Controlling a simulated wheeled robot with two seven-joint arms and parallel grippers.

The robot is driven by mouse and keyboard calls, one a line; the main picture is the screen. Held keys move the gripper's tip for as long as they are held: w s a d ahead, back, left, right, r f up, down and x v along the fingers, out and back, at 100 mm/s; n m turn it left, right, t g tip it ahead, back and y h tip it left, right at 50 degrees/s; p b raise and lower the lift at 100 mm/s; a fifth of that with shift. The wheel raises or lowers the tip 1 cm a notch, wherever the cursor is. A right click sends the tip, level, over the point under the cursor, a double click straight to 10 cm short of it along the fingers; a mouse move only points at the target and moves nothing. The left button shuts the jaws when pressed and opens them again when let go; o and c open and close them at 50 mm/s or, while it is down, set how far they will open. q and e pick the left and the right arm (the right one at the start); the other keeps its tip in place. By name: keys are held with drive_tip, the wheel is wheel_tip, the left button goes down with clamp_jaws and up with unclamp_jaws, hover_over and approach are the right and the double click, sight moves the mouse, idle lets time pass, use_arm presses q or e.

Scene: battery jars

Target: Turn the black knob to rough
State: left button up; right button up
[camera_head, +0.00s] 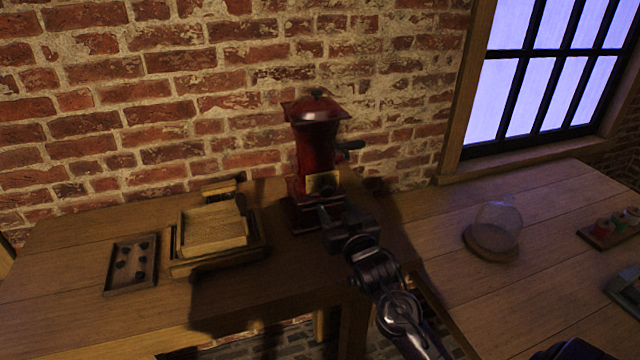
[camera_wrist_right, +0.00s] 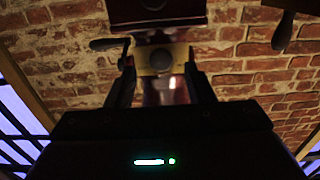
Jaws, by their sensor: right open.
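In the right wrist view the yellow plate (camera_wrist_right: 188,60) carries a round dark knob (camera_wrist_right: 160,60). My right gripper (camera_head: 333,212) is in front of the grinder, just below the plate in the head view. In the wrist view its open fingers stand on either side of the knob. I cannot tell whether they touch it. The knob's marks are unreadable. My left gripper is not in view.
A crank handle (camera_head: 350,146) sticks out at the grinder's right. A wooden box (camera_head: 212,228) and a small tray (camera_head: 131,265) with dark pieces lie to the left.

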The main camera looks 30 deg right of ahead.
sight(327, 194)
drive_tip(key=shift+w+d+r, duration=0.1)
drive_tip(key=shift+w+r, duration=0.1)
drive_tip(key=shift+w, duration=0.2)
drive_tip(key=x, duration=0.1)
drive_tip(key=p+x, duration=0.1)
drive_tip(key=x, duration=0.1)
drive_tip(key=shift+w+r, duration=0.1)
drive_tip(key=shift+r, duration=0.15)
drive_tip(key=shift+f+p+x, duration=0.25)
drive_tip(key=shift+p+x, duration=0.1)
drive_tip(key=shift+x, duration=0.7)
drive_tip(key=shift+w, duration=0.3)
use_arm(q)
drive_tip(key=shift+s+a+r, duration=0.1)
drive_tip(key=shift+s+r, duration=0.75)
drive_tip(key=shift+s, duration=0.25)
use_arm(e)
drive_tip(key=c, duration=0.9)
